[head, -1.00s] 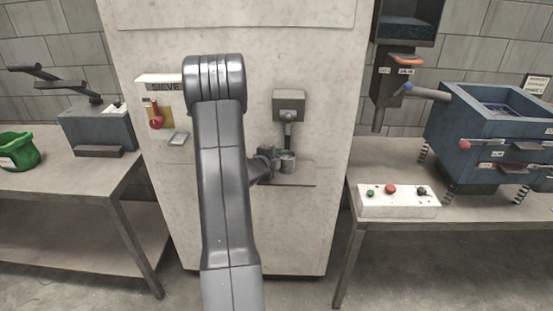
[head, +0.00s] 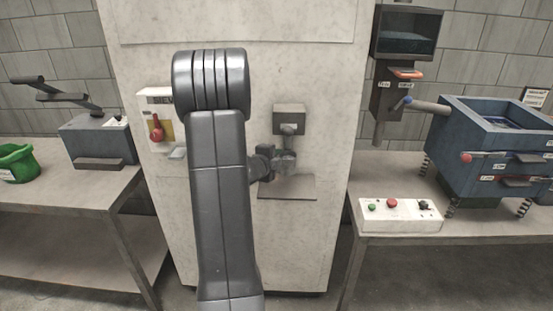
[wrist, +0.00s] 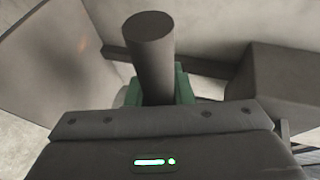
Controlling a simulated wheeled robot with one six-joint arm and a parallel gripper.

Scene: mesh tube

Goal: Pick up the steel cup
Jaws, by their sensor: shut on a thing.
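The steel cup (head: 286,162) is a small grey metal cup in the head view, in front of the pale cabinet. It is above the small shelf (head: 287,190) and just under the grey spout box (head: 289,119). My gripper (head: 268,163) reaches it from the left and is shut on it; the fingertips are small and partly hidden there. In the wrist view, green finger pads (wrist: 184,85) show beyond my gripper's body. A dark grey cylinder (wrist: 152,60) rises by them; I cannot tell whether it is the spout's pipe. The cup is not clear in that view.
The cabinet (head: 310,240) stands behind my arm. A red-handled lever (head: 156,130) is on its front, left of my arm. A bench with a control box (head: 400,214) and blue machine (head: 490,150) is at right; a green bucket (head: 17,162) is on the left bench.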

